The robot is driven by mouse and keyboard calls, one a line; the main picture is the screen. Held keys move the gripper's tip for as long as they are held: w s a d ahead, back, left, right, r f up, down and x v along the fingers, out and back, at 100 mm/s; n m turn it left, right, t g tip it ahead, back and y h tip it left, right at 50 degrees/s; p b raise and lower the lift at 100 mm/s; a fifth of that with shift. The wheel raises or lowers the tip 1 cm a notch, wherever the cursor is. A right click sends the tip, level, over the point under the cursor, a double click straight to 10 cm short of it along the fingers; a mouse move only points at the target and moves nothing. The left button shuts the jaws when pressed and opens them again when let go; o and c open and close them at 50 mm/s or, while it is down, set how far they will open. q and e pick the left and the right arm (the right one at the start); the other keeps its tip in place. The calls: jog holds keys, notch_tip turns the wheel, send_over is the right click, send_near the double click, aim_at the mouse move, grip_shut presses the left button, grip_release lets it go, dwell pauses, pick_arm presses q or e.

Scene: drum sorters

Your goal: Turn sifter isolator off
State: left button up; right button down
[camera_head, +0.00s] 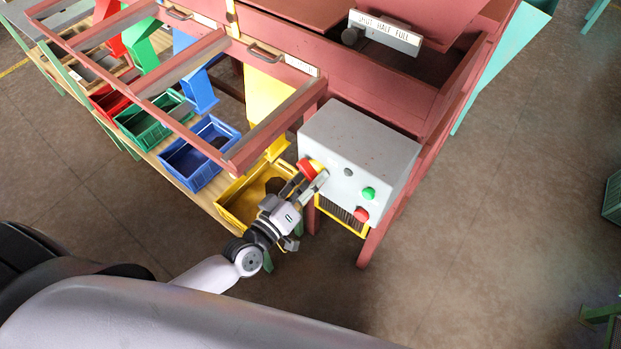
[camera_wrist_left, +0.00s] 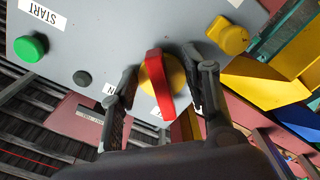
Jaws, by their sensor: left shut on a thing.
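The sifter isolator (camera_head: 306,168) has a red handle on a yellow round base, at the left of the grey control box (camera_head: 345,140) front. In the left wrist view the red handle of the isolator (camera_wrist_left: 159,84) stands nearly upright in the picture, slightly tilted. My left gripper (camera_head: 309,180) is at the isolator, shut on its handle, with one finger on each side in the left wrist view. The labels beside the isolator are partly hidden by the fingers. My right gripper is not in view.
The box also carries a green start button (camera_head: 368,193), a small dark button (camera_head: 348,172) and a red button (camera_head: 361,214). A yellow bin (camera_head: 228,211) stands left of the box, with blue (camera_head: 190,176), green and red bins beyond. Open floor lies to the right.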

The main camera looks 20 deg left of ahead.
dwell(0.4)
pick_arm(q)
jog(key=o, duration=1.1)
jog(key=v, duration=1.2)
jog(key=s+a+f+m+g+y+b, duration=0.1)
jog(key=s+a+f+m+g+y, duration=0.15)
jog(key=f, duration=1.15)
jog(key=s+a+f+m+g+y+b, duration=0.1)
jog(key=a+f+m+g, duration=0.2)
jog(key=f, duration=1.1)
jog(key=s+f+g+y, duration=0.1)
jog(key=s+f+g, duration=0.2)
jog(key=s+f, duration=0.3)
jog(key=s+f+m+g, duration=0.1)
jog(key=s+f+g, duration=0.3)
jog(key=s+f, duration=0.3)
jog(key=s+a+f+m+g+y, duration=0.1)
jog(key=s+f+g, duration=0.2)
jog(key=s+f, duration=0.4)
jog(key=shift+s+a+g+y+b, duration=0.1)
jog(key=shift+s+g+y+b, duration=0.2)
jog(key=shift+s, duration=0.95)
